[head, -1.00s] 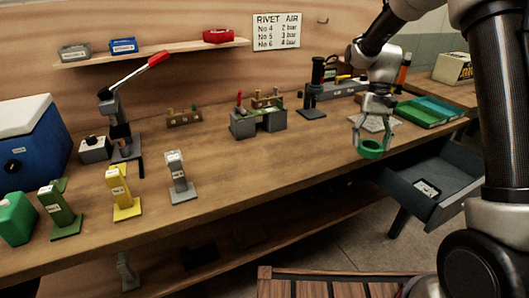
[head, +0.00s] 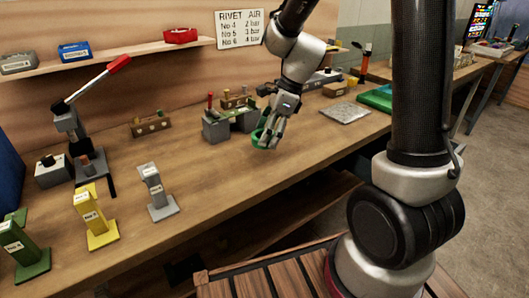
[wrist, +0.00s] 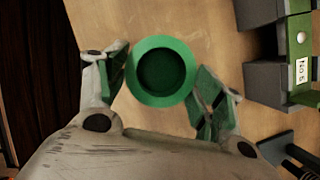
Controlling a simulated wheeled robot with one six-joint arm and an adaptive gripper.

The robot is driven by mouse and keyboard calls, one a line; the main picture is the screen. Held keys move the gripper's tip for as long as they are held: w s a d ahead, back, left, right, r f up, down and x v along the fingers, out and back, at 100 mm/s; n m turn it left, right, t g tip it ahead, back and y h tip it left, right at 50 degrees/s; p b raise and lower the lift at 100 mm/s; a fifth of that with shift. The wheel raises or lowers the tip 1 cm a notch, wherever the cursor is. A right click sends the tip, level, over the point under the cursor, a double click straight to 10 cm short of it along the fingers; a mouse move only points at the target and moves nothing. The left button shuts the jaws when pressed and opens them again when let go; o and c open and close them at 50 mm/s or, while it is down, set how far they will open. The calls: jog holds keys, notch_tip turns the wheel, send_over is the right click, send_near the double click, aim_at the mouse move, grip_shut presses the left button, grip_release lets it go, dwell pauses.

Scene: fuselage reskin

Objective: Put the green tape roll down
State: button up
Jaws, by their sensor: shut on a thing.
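The green tape roll (head: 257,137) is at my gripper (head: 268,142), over the wooden bench (head: 225,165), just right of the grey two-block fixture. In the wrist view the roll (wrist: 160,42) sits between the two fingers of my gripper (wrist: 160,80), its dark round hole facing the camera. My gripper is shut on the roll. The fingers partly hide the roll in the head view. I cannot tell whether the roll touches the bench top.
The grey fixture (head: 216,127) stands close left of the roll; its blocks (wrist: 275,84) show at right in the wrist view. A grey plate (head: 344,113) lies to the right. Several coloured stands, such as the yellow one (head: 94,218), are at left. The bench front-centre is clear.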

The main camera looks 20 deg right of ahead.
aim_at(263, 159)
jog(key=shift+f, duration=2.9)
jog(key=o, duration=1)
jog(key=shift+f, duration=0.1)
